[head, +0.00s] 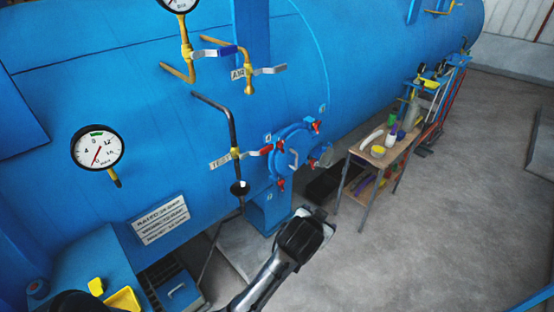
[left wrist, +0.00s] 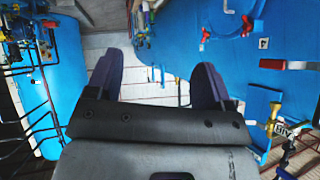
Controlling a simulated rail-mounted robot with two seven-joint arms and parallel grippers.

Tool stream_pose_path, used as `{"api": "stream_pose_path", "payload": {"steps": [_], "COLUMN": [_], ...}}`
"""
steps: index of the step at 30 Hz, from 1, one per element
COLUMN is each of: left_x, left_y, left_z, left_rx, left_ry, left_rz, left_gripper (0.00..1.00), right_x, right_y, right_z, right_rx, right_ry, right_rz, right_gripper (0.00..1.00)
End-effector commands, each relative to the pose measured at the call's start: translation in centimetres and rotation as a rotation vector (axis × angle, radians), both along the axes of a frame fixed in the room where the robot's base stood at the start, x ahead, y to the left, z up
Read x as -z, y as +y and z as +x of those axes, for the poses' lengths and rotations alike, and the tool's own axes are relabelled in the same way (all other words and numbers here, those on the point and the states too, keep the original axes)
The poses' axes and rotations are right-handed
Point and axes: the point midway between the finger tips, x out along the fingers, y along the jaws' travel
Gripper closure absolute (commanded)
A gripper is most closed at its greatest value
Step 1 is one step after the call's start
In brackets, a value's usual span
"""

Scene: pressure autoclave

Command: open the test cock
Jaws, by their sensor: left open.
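The test cock (head: 235,153) is on a dark vertical pipe on the blue vessel, left of the small round door, beside a TEST tag (head: 220,160). Its lever (head: 266,150) points right, roughly level, with a red end. A dark funnel (head: 240,188) is below. My left gripper (head: 306,236) is in the foreground, below and right of the cock in the picture and apart from it. Its fingers are hard to see there. In the left wrist view the left gripper (left wrist: 158,85) is open, with nothing between its fingers.
The AIR valve (head: 249,71) is above the cock; its tag shows upside down in the left wrist view (left wrist: 284,129). The round door (head: 292,150) has red clamps. A small table (head: 373,160) with bottles stands right. Grey floor (head: 450,220) is open beyond.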

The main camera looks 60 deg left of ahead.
Motion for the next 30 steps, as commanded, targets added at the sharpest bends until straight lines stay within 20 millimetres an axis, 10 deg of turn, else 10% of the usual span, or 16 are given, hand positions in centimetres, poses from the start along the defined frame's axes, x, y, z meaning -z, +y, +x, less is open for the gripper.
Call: {"api": "stream_pose_path", "payload": {"steps": [6, 12, 30], "left_x": [-1.0, -1.1, -2.1], "left_y": [9.3, 15.5, 18.7], "left_z": [6.7, 7.8, 7.1], "left_rx": [-0.46, -0.887, -1.265], "left_ry": [-0.092, -0.133, -0.55], "left_rz": [0.071, 0.218, 0.506], "left_gripper": [0.26, 0.26, 0.26], "right_x": [5.8, 7.5, 7.6], "right_y": [0.1, 0.1, -0.1], "right_z": [0.1, 0.1, 0.1], "right_rx": [0.002, 0.002, -0.002], "right_ry": [-0.001, -0.002, -0.005], "right_rz": [0.003, 0.003, -0.003], "right_gripper": [0.57, 0.57, 0.57]}}
